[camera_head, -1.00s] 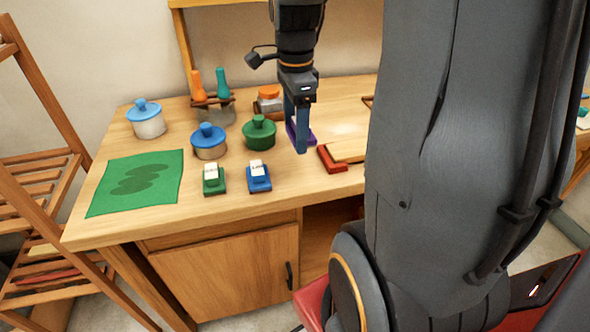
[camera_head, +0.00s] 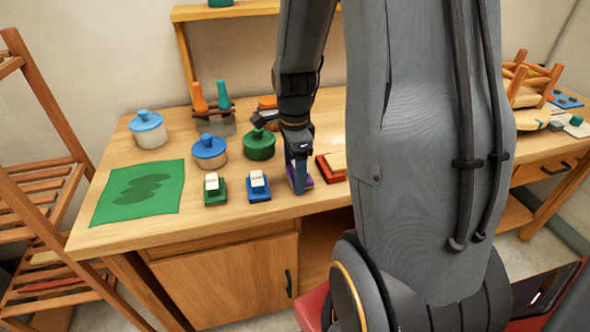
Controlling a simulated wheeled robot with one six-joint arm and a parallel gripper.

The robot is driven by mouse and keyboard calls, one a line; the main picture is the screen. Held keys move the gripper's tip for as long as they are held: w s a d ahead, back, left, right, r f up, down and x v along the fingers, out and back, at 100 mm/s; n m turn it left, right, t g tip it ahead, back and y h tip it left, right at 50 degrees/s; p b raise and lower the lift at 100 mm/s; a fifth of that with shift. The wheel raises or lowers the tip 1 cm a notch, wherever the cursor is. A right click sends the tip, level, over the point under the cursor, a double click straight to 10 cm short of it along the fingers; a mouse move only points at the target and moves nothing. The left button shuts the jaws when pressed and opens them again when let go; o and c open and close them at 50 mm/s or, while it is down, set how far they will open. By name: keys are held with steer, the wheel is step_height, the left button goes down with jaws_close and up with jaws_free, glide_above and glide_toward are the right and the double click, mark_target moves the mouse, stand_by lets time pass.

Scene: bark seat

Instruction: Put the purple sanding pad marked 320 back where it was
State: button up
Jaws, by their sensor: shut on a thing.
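The purple sanding pad (camera_head: 307,183) is partly hidden behind my gripper (camera_head: 299,184), which is shut on it. The pad is low at the workbench top, just right of the blue pad; I cannot tell whether it touches the wood. Its 320 marking cannot be seen. The blue sanding pad (camera_head: 259,191) and the green sanding pad (camera_head: 215,194) stand in a row to its left, each with a white label on top.
A red block with a wooden piece (camera_head: 330,168) lies close on the right. A green cloth (camera_head: 140,194) lies at left. A slatted rack (camera_head: 40,200) stands left of the bench.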

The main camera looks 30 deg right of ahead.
steer(key=shift+f, duration=0.25)
steer(key=shift+s+f, duration=0.1)
steer(key=shift+f, duration=0.25)
